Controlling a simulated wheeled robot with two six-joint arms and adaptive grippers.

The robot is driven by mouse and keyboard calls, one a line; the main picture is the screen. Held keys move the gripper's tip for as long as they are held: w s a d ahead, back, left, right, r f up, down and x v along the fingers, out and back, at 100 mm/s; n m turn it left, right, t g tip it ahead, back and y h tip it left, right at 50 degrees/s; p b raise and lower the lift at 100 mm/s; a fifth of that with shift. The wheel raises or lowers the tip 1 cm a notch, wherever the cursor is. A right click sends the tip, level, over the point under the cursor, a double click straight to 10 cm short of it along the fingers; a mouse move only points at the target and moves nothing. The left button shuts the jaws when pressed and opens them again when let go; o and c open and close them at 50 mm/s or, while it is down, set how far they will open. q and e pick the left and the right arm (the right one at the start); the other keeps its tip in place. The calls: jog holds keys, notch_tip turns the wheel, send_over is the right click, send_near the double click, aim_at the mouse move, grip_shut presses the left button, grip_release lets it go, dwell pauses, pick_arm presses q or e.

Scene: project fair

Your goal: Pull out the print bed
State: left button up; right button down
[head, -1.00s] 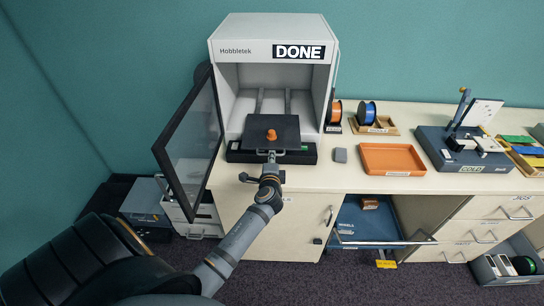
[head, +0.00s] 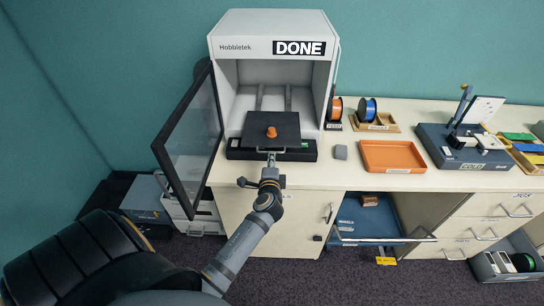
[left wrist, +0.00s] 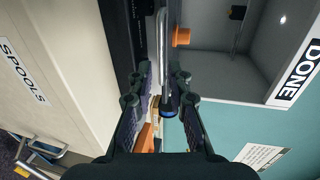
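The dark print bed (head: 284,125) sits at the front of the grey printer (head: 226,112), with two pale rails showing behind it. A small orange print (head: 271,132) stands on the bed and also shows in the left wrist view (left wrist: 181,37). My right gripper is out of view.
The printer door (head: 190,145) stands open at the left. A grey block (head: 340,152), an orange tray (head: 392,156) and two spools are to the right on the counter. A blue drawer (head: 365,218) is open below. The floor in front has free room.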

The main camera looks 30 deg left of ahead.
pick_arm(q)
jog(key=v, duration=0.4)
jog(key=shift+s+d+r, duration=0.1)
jog(key=s+d+f+n+g+h, duration=0.15)
jog(key=s+f, duration=0.25)
jog(key=f, duration=0.8)
jog(key=s+d+f+n+g+h+b, duration=0.1)
jog(key=s+d+f+g+h, duration=0.3)
jog(key=f, duration=0.7)
jog(key=s+a+f+n+g, duration=0.1)
jog(key=s+f, duration=0.4)
jog(key=f, duration=0.7)
jog(key=s+f+n+g, duration=0.2)
jog(key=s+f, duration=0.3)
jog(key=s, duration=0.4)
jog(key=s+f+n+g+h, duration=0.1)
jog(key=s+f+n, duration=0.2)
jog(key=s, duration=0.7)
jog(key=s+f+n+g, duration=0.2)
jog(key=s+f+n, duration=0.1)
jog(key=s+f, duration=0.4)
jog(key=shift+s+a+f+g+h+b, duration=0.3)
jog(key=shift+s+a+g+h+b, duration=0.1)
jog(key=shift+s, duration=0.8)
